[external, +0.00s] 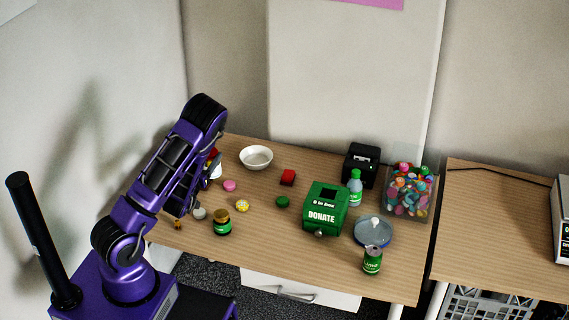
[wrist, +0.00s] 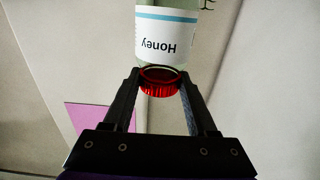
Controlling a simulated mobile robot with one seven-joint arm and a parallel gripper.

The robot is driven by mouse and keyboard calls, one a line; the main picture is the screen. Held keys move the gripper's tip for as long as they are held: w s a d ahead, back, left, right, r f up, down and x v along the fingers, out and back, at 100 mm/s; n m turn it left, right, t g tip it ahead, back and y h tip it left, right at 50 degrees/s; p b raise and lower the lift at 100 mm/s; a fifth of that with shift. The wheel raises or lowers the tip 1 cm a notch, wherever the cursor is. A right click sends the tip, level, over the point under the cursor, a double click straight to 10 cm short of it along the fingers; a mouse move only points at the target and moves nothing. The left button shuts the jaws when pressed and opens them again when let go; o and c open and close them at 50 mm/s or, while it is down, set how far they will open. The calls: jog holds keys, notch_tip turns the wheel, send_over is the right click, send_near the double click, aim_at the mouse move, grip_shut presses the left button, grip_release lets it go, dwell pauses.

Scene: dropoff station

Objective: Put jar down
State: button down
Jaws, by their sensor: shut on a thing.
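The jar (wrist: 167,40) is pale glass with a white label reading "Honey", upside down in the wrist view, and a red lid (wrist: 160,88). My gripper (wrist: 160,76) is shut on the red lid, with one finger on each side. The far end of the jar is cut off by the picture's top edge. In the external view, a red and white part of the jar (external: 216,165) shows beside my arm at the table's left end. My arm hides the rest of it and the fingers. I cannot tell whether the jar touches the table.
The wooden table (external: 300,258) holds a white bowl (external: 256,158), a green donation box (external: 325,210), a dark jar with a gold lid (external: 222,222), a green can (external: 372,260) and a clear bin (external: 412,207). Small items lie near my arm. Bare wood shows along the front.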

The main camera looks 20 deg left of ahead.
notch_tip(320, 180, up, 2)
jog(key=shift+r, duration=1.1)
jog(key=s+d+m+h+b, duration=0.1)
jog(key=s+d+h, duration=0.1)
jog(key=d, duration=1.5)
jog(key=s+d+m+h+b, duration=0.1)
jog(key=s+d+m+h, duration=0.1)
jog(key=d, duration=1.4)
jog(key=s+d+g+h, duration=0.1)
jog(key=s+d+h, duration=0.1)
jog(key=s+d, duration=0.65)
jog(key=shift+m, duration=0.4)
jog(key=shift+w+d+f, duration=0.2)
jog(key=shift+d+f, duration=0.05)
jog(key=shift+f, duration=0.65)
jog(key=shift+w+d+f, duration=0.2)
jog(key=shift+d+f, duration=0.1)
jog(key=shift+f, duration=0.6)
jog(key=shift+w+d+f, duration=0.2)
jog(key=shift+d+f, duration=0.05)
jog(key=shift+f, duration=0.65)
notch_tip(320, 180, down, 10)
jog(key=shift+r+b, duration=0.2)
jog(key=shift+b, duration=0.7)
